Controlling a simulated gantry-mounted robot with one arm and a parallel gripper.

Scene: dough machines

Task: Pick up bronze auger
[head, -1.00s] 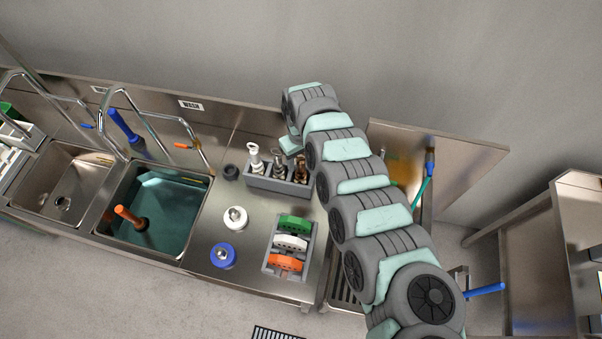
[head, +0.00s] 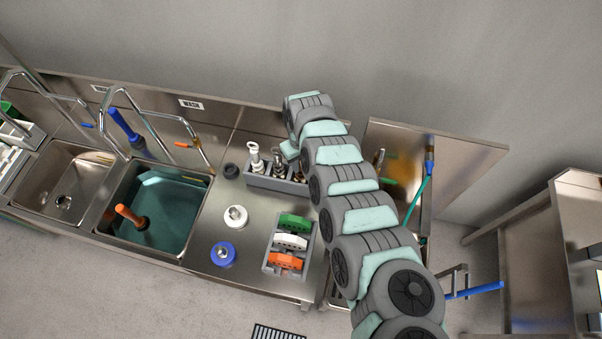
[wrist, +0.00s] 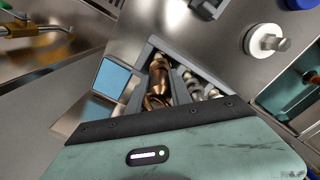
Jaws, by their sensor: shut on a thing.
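The bronze auger (wrist: 158,82) shows in the wrist view, coppery and shiny, in an end compartment of the grey rack (wrist: 146,54). Its near end is hidden behind the dark edge of my gripper. In the head view, my arm covers most of it. My gripper (head: 290,150) is over the rack, shut on the bronze auger; its fingertips are mostly hidden. I cannot tell whether the auger is lifted off the rack floor. A silvery auger (wrist: 192,86) stands beside it, and a white-topped auger (head: 255,158) stands at the rack's left end.
A second grey rack (head: 270,258) holds green, white and orange discs. A sink of teal water (head: 165,205) lies left. A wall is behind.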

